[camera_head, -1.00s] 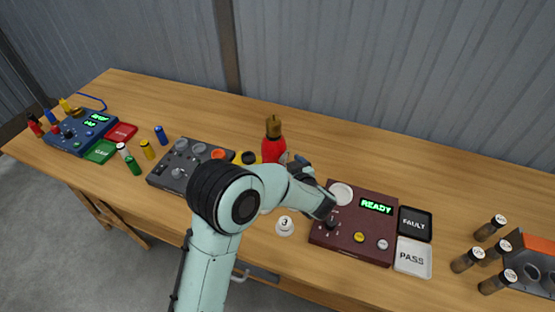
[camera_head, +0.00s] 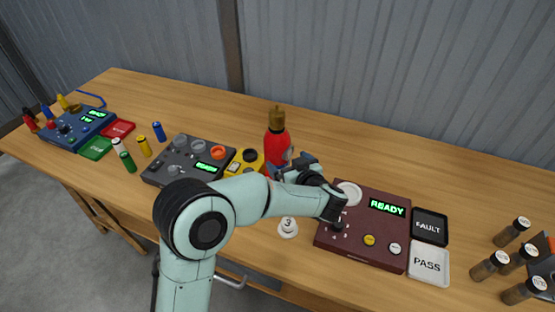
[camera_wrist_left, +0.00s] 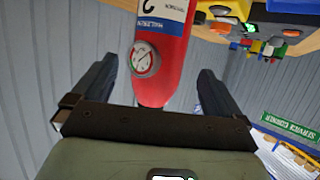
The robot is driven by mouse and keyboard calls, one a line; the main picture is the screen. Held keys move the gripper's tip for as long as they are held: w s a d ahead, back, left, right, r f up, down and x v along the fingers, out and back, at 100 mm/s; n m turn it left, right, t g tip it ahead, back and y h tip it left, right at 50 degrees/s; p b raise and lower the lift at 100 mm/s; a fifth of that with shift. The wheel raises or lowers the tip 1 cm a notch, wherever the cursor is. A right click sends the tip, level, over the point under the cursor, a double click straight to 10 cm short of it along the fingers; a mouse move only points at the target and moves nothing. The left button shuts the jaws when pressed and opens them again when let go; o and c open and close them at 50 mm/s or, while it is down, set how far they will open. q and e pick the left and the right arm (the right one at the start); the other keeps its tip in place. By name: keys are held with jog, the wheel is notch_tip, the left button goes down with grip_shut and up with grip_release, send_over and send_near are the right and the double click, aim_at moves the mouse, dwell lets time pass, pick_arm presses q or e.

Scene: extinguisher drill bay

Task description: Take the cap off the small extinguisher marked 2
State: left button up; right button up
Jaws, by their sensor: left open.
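The red extinguisher (camera_head: 276,146) stands on the bench behind my left arm, with a brown-gold cap (camera_head: 277,119) on top. In the left wrist view the red extinguisher (camera_wrist_left: 165,65) appears upside down, with a 2 on its white and blue label and a round gauge. My left gripper (camera_head: 296,163) is beside the extinguisher's lower right in the head view. In the wrist view its two open fingers (camera_wrist_left: 157,80) appear on either side of the red body, apart from it. The cap is out of the wrist view. My right gripper is not in view.
A grey panel (camera_head: 190,160) and yellow box (camera_head: 245,162) stand left of the extinguisher. A maroon READY panel (camera_head: 365,228), FAULT tray (camera_head: 430,226) and PASS tray (camera_head: 428,263) lie right. A white round piece marked 3 (camera_head: 288,228) is in front. The bench behind is clear.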

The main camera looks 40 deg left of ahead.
pick_arm(q)
jog(key=x, duration=0.9)
jog(key=shift+f+b, duration=0.35)
jog(key=shift+c, duration=0.3)
jog(key=c, duration=1.5)
jog(key=shift+r, duration=0.3)
jog(key=c, duration=0.3)
jog(key=shift+r, duration=0.1)
